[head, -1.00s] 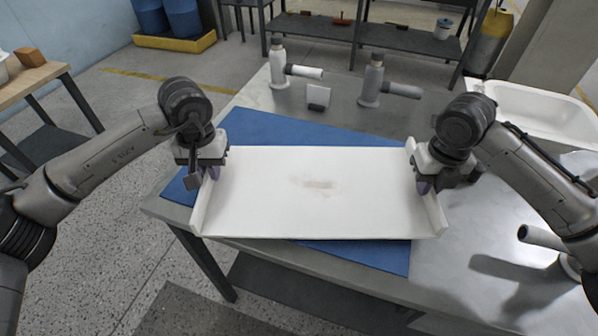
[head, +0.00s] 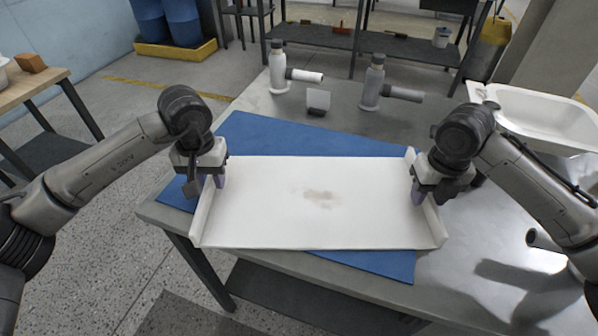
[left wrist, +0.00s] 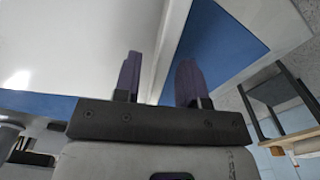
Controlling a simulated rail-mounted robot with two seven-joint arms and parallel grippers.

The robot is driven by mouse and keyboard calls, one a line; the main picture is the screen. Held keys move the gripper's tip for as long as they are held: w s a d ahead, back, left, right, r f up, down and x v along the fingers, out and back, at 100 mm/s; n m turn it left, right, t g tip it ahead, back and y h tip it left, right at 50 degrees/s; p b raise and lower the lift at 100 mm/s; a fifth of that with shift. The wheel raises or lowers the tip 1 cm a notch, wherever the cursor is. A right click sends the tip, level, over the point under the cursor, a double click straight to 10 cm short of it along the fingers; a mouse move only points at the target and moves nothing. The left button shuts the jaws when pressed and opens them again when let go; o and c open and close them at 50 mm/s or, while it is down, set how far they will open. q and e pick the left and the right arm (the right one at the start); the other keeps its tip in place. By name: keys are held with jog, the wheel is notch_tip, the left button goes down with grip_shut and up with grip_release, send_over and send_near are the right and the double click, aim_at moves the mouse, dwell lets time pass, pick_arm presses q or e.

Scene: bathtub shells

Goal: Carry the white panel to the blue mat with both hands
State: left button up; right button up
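The white panel (head: 280,220), a shallow tray shape with raised left and right side walls and a brownish smudge, lies flat over the blue mat (head: 270,130). My left gripper (head: 204,184) straddles the panel's left wall. In the left wrist view its two purple fingers (left wrist: 160,82) stand apart, with gaps between them and the wall (left wrist: 170,45). My right gripper (head: 428,195) is at the right wall, its fingers spread on either side. Whether the panel fully touches the mat is hard to see.
A white tub (head: 540,112) stands at the back right. The panel's front left corner is near the table's edge.

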jog(key=shift+r, duration=0.25)
pick_arm(q)
notch_tip(320, 180, up, 12)
jog(key=shift+f, duration=0.25)
pick_arm(e)
notch_tip(320, 180, up, 12)
jog(key=shift+f, duration=0.25)
dwell(0.4)
